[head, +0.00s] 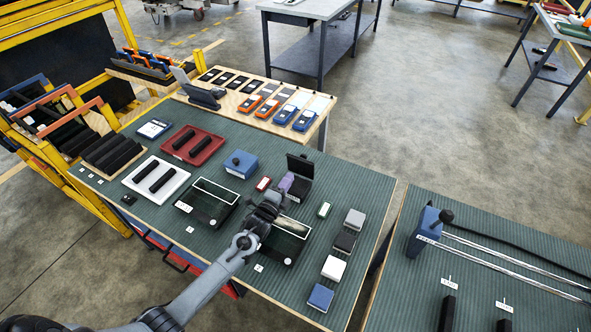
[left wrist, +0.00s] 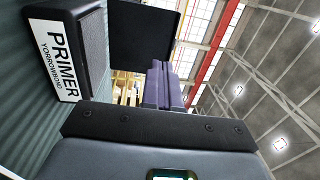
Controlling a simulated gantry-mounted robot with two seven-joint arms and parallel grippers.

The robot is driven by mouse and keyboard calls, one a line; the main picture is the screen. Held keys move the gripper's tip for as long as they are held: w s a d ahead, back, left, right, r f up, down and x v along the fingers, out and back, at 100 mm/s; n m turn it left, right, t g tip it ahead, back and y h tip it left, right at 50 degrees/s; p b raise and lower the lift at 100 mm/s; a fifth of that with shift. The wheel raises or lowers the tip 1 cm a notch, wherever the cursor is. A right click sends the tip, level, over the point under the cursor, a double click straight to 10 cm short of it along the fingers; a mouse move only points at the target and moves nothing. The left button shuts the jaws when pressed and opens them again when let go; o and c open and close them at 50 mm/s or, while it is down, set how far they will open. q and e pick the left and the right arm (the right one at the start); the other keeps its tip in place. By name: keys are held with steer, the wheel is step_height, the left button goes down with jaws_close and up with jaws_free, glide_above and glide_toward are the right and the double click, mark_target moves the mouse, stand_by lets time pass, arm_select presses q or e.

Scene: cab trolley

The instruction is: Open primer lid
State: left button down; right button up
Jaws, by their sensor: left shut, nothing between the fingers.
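The primer box is a black box (head: 299,191) on the green table, right of the blue box. Its dark lid (head: 300,165) stands raised at the back. The left wrist view shows the box's white label (left wrist: 58,58) reading PRIMER, and the raised lid (left wrist: 146,35) as a dark panel. My left gripper (head: 286,183) has purple fingers and is shut and empty, just left of the box. Its fingers (left wrist: 165,87) overlap the lid's edge in the left wrist view; I cannot tell whether they touch it. My right gripper is not in view.
Black open trays (head: 208,203) stand left and below. A blue box (head: 241,164) and a small red box (head: 263,184) are to the left. Beyond the table's right edge is a gap before another table (head: 480,262).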

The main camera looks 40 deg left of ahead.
mark_target(300, 162)
arm_select(q)
steer(key=shift+b+x, duration=0.35)
steer(key=shift+x, duration=2.7)
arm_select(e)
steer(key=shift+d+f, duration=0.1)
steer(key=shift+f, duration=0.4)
